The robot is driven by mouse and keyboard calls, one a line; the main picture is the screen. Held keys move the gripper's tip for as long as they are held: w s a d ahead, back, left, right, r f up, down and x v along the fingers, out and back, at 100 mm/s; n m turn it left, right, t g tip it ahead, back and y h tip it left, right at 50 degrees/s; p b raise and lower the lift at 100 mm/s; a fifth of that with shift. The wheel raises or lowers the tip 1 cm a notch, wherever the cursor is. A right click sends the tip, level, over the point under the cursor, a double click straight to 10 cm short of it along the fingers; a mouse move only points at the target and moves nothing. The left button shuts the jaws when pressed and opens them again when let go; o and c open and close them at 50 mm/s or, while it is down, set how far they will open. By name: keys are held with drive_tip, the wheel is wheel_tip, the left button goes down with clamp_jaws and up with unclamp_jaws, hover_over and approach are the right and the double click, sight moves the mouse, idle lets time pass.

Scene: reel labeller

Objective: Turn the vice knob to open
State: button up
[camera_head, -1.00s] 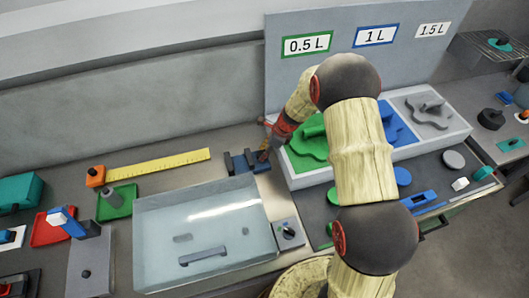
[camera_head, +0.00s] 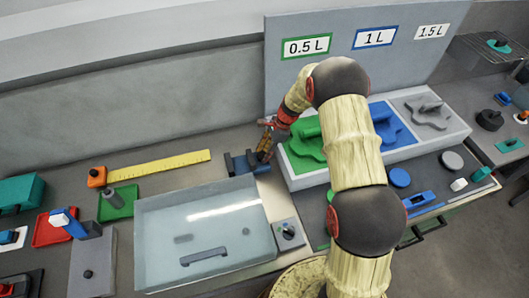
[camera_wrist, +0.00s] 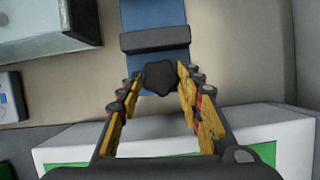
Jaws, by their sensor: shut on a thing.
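The vice (camera_head: 240,163) is blue with dark grey jaws and stands on the bench behind the clear bin. It also shows at the top of the wrist view (camera_wrist: 155,40). Its dark lobed knob (camera_wrist: 160,77) sits at the near end of the vice in the wrist view. My gripper (camera_wrist: 160,82) has its yellow fingers on both sides of the knob and is shut on it. In the head view my gripper (camera_head: 265,150) is at the right end of the vice, and the knob is hidden behind the fingers.
A clear bin (camera_head: 150,245) stands in front of the vice, with a knob box (camera_head: 288,233) to its right. A white tray (camera_head: 455,132) with green, blue and grey shapes stands right of my gripper. A yellow ruler (camera_head: 160,165) lies to the left.

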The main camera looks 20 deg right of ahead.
drive_tip(key=n, duration=0.1)
drive_tip(key=n+g, duration=0.1)
drive_tip(key=n, duration=0.1)
drive_tip(key=shift+w+n, duration=0.25)
drive_tip(key=shift+n, duration=0.15)
drive_tip(key=n+g, duration=0.1)
drive_tip(key=n, duration=0.2)
drive_tip(key=shift+w+n+g+h, duration=0.1)
drive_tip(key=shift+n+g+h, duration=0.2)
drive_tip(key=shift+g, duration=0.1)
drive_tip(key=shift+s+a+f, duration=0.1)
drive_tip(key=shift+s+a, duration=0.05)
drive_tip(key=shift+s, duration=0.05)
idle(0.4)
drive_tip(key=o, duration=0.7)
drive_tip(key=shift+o, duration=1.3)
drive_tip(key=shift+a, duration=0.15)
drive_tip(key=shift+o, duration=1)
drive_tip(key=shift+w, duration=0.1)
